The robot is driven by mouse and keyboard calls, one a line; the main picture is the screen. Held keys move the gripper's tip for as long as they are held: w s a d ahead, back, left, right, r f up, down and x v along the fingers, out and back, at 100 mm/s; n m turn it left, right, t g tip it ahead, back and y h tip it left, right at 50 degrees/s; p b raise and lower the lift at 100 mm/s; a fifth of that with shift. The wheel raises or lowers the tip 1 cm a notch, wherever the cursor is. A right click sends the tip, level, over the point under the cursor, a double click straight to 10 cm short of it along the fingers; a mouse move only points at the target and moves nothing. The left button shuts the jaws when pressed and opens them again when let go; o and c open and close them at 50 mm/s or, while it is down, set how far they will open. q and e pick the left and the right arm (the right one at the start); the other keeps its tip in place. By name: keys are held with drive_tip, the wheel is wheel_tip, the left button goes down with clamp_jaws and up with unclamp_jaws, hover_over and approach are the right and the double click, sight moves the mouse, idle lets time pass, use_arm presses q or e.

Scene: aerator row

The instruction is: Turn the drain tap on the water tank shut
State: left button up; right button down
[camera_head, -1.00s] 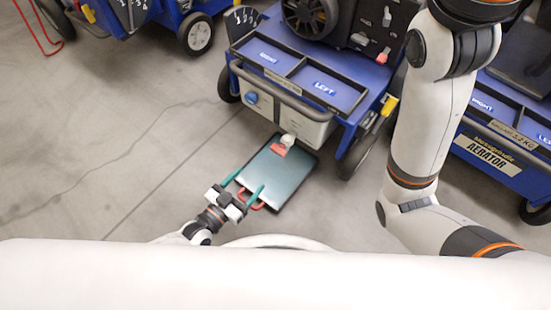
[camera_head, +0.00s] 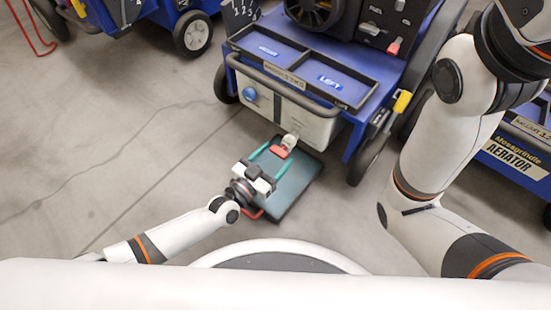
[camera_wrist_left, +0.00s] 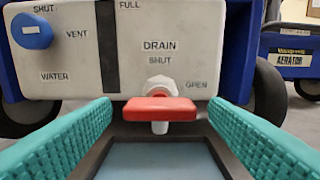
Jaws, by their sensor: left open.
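The water tank (camera_head: 290,115) is a pale box under the blue cart, and its front fills the left wrist view (camera_wrist_left: 75,80). The drain tap has a red handle (camera_wrist_left: 160,106) on a white body, below the DRAIN and SHUT labels, with OPEN to its upper right. The handle lies crosswise, level in the wrist view. It shows small in the head view (camera_head: 279,152). My left gripper (camera_head: 277,155) is open, its teal fingers pointing at the tap, one to each side of the handle, apparently not touching it. My right gripper is out of view.
A dark tray (camera_head: 300,185) lies on the floor below the tap and under my left gripper. A blue vent knob (camera_wrist_left: 31,31) is on the tank's left side. The cart's wheel (camera_head: 368,160) stands at right. Floor at left is clear.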

use_arm(q)
drive_tip(key=shift+w+d, duration=0.3)
drive_tip(key=shift+w, duration=0.1)
drive_tip(key=c, duration=1)
